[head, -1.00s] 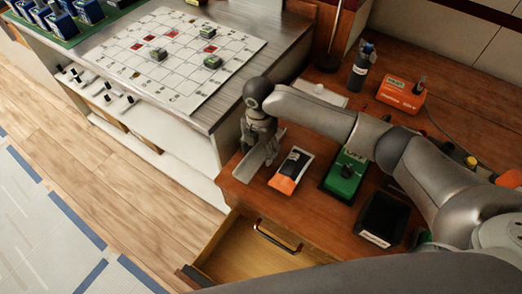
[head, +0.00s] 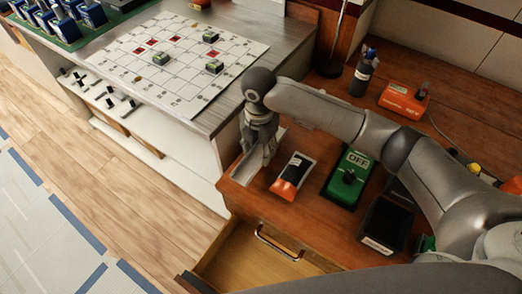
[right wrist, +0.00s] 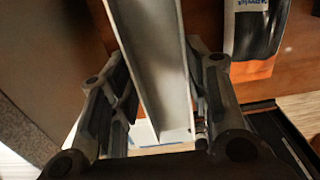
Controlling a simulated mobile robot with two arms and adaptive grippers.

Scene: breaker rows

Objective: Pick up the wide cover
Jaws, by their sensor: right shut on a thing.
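The wide cover is a long, pale grey channel with raised side walls. It fills the middle of the right wrist view (right wrist: 160,70), between the two fingers. In the head view the cover (head: 244,170) shows as a light strip at the left end of the wooden worktop, partly hidden by my right gripper (head: 262,150). The right gripper points down and is shut on the cover, with one finger along each side wall in the right wrist view (right wrist: 163,105). I cannot tell whether the cover touches the worktop. My left gripper is not in view.
An orange-and-black packet (head: 292,176) lies just right of the gripper. Beyond it are a green box marked OFF (head: 349,178) and a black tray (head: 386,222). An open drawer (head: 255,262) sticks out below. The metal bench (head: 200,120) with a grid board stands left.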

